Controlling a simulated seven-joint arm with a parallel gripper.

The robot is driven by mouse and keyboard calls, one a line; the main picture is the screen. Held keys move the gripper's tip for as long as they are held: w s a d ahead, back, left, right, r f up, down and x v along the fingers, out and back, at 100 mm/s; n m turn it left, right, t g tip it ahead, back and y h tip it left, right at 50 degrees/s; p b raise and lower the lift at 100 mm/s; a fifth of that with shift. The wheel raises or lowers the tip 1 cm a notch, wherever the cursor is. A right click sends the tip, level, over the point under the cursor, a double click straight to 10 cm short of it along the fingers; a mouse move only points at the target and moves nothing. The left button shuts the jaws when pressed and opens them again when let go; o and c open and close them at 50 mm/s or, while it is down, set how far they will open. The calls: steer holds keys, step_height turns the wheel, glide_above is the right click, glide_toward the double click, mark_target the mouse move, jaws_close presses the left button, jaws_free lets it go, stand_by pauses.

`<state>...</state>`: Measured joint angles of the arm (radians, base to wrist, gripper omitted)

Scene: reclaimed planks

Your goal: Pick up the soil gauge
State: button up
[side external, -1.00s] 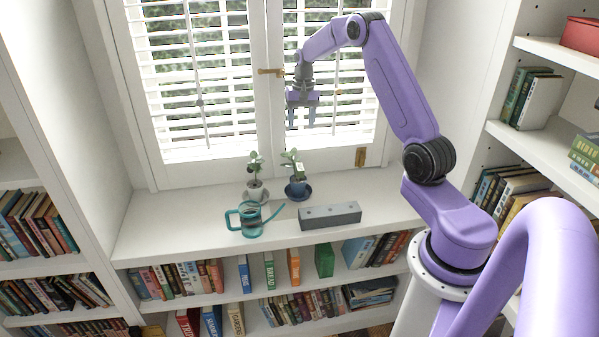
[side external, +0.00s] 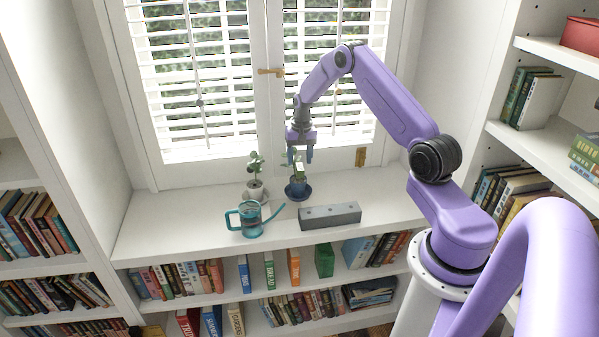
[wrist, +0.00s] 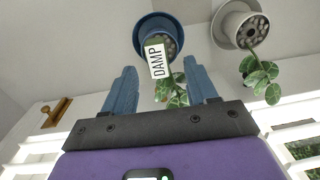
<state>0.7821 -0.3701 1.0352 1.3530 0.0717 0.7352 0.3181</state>
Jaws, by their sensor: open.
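The soil gauge (wrist: 157,62), a pale tag lettered DAMP, stands in the blue pot (wrist: 146,22) with a leafy plant. In the side view the small pale gauge (side external: 299,171) shows among the leaves above the blue pot (side external: 298,190). My gripper (side external: 300,160) is above this pot, pointing down. In the wrist view my gripper (wrist: 159,70) is open, with the tag showing between its two blue fingers. No contact with the gauge is visible. The gauge's lower end is hidden.
A white pot (side external: 255,193) with a plant stands left of the blue one. A teal watering can (side external: 250,220) and a long grey block with holes (side external: 332,216) stand in front. The window blinds (side external: 343,95) are close behind. The sill's left part is clear.

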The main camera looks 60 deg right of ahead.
mark_target(300, 166)
step_height(300, 166, down, 4)
steer(key=shift+f, duration=0.1)
jaws_close()
stand_by(0.4)
step_height(300, 166, up, 24)
stand_by(1.5)
